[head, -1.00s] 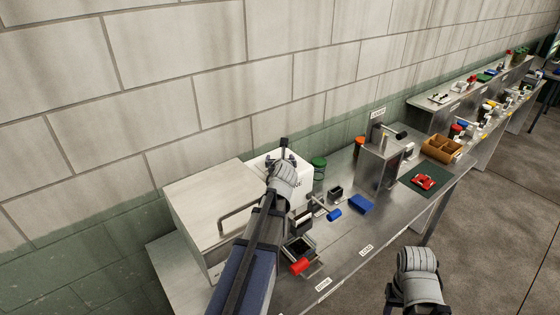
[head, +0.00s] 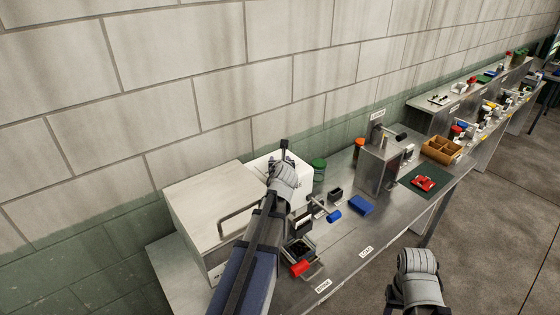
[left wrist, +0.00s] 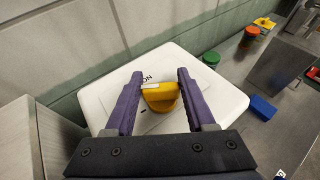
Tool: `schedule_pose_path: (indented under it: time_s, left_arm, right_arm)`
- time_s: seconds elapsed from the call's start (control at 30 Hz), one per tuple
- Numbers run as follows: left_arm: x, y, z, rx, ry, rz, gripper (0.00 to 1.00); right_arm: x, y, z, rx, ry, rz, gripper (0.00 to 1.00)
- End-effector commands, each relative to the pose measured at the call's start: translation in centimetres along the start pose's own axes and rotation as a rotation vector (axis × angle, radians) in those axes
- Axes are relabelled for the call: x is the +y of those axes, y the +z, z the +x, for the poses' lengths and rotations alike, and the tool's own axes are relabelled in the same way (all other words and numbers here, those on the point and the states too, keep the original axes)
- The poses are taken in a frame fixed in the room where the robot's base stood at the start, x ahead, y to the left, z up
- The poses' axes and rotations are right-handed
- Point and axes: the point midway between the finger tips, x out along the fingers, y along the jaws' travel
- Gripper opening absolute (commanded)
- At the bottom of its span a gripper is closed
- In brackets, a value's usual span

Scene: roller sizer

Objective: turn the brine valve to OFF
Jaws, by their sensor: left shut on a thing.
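The brine valve is a yellow knob (left wrist: 160,92) with a white mark on one side, on top of a white box (left wrist: 228,98). The box also shows in the head view (head: 302,172), partly behind my left arm. My left gripper (left wrist: 160,76) has its purple fingers on either side of the knob and is shut on it. In the head view the left gripper (head: 284,158) is over the box top and hides the knob. Upside-down ON lettering shows beside the knob; no OFF label is readable. My right gripper (head: 415,301) hangs low, its fingers unclear.
A large pale box (head: 205,195) with a handle stands left of the white box. A green-lidded jar (head: 319,168), a blue block (head: 361,204), a red-handled part (head: 301,268) and a metal machine (head: 380,160) are on the steel bench (head: 345,252). The wall is close behind.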

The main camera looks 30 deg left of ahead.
Motion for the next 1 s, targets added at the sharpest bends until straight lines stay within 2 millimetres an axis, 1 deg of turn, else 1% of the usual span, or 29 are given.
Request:
schedule_pose_path:
  time_s: [0.27, 0.8, 1.0]
  left_arm:
    - [-0.23, 0.04, 0.06, 0.000, 0.092, -0.036, 0.00]
    - [-0.10, 0.08, 0.13, -0.001, 0.402, -0.165, 0.00]
    - [-0.03, 0.03, 0.05, -0.001, 0.459, -0.190, 0.00]
  right_arm:
    - [0.00, 0.00, 0.00, 0.000, 0.000, 0.000, 0.50]
    - [0.00, 0.00, 0.00, 0.000, 0.000, 0.000, 0.50]
    - [0.00, 0.00, 0.00, 0.000, 0.000, 0.000, 0.50]
